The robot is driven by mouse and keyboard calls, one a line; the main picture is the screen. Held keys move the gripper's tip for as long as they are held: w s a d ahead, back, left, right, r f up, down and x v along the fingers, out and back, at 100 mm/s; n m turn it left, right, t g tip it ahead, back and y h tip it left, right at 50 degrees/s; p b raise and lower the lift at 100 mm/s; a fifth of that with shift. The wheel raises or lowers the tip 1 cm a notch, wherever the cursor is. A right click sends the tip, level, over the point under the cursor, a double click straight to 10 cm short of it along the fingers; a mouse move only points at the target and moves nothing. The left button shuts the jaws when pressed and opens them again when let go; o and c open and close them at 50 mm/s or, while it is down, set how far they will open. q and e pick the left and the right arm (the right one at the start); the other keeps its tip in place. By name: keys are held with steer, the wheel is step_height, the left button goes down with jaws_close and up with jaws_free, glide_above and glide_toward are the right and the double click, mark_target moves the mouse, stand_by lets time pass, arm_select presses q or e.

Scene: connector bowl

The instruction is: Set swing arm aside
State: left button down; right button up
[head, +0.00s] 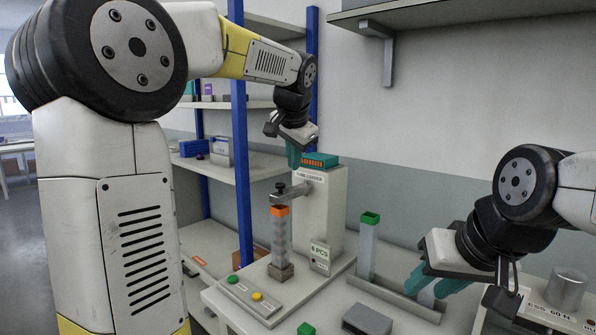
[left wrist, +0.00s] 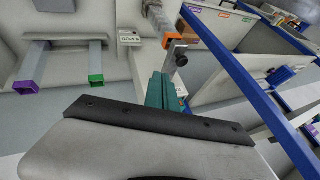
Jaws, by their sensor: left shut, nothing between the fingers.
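The swing arm (head: 290,192) is a short grey bar with a black knob, on the side of the white tube loader (head: 322,205). It reaches over the orange-topped clear tube (head: 281,235). In the left wrist view the swing arm (left wrist: 179,56) lies just beyond my fingertips, beside the tube's orange top (left wrist: 172,43). My left gripper (head: 294,155) is shut and empty, above the swing arm near the loader's top; its fingers (left wrist: 160,90) also show in the wrist view. My right gripper (head: 432,284) has its teal fingers apart, low over the tube rack at right.
A green-topped tube (head: 368,245) stands in the grey rack (head: 395,298). A button panel (head: 245,297) is in front. A blue shelf post (head: 241,150) stands left. A purple-ended tube (left wrist: 26,87) shows in the wrist view.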

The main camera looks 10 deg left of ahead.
arm_select(q)
glide_toward(286, 194)
step_height(286, 194, down, 2)
steer(key=d, duration=0.2)
steer(key=shift+w+a+f, duration=0.35)
steer(key=shift+w+a, duration=0.25)
steer(key=shift+w, duration=0.1)
steer(key=shift+w+a+f, duration=0.35)
steer(key=shift+w+a, duration=0.25)
steer(key=shift+w, duration=0.1)
